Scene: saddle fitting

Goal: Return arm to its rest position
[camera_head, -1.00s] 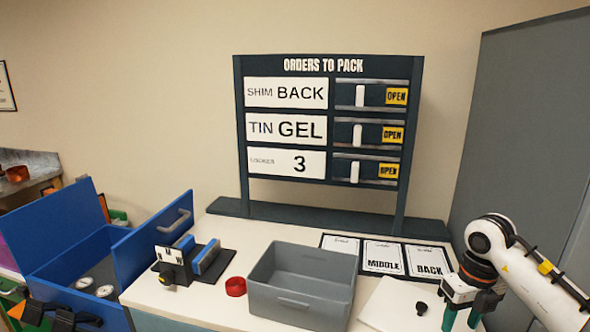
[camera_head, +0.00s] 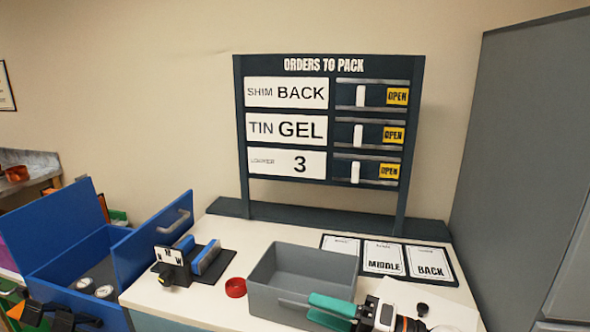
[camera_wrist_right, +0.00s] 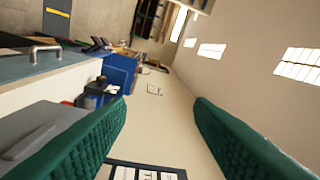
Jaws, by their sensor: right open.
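My right gripper (camera_head: 314,309) is low at the front right of the grey bin (camera_head: 262,303) in the head view. Its green fingers point left, across the bin's front right corner in the picture; I cannot tell whether they touch it. In the right wrist view the green fingers (camera_wrist_right: 160,140) stand wide apart with nothing between them. The white wrist behind them hides part of the tabletop.
The order board (camera_head: 330,66) stands at the back. The labelled cards (camera_head: 383,258) lie right of the bin. A red ring (camera_head: 236,287), a black stand with blue blocks (camera_head: 207,257) and a blue box (camera_head: 150,247) are to the left. A tall grey panel (camera_head: 515,150) bounds the right.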

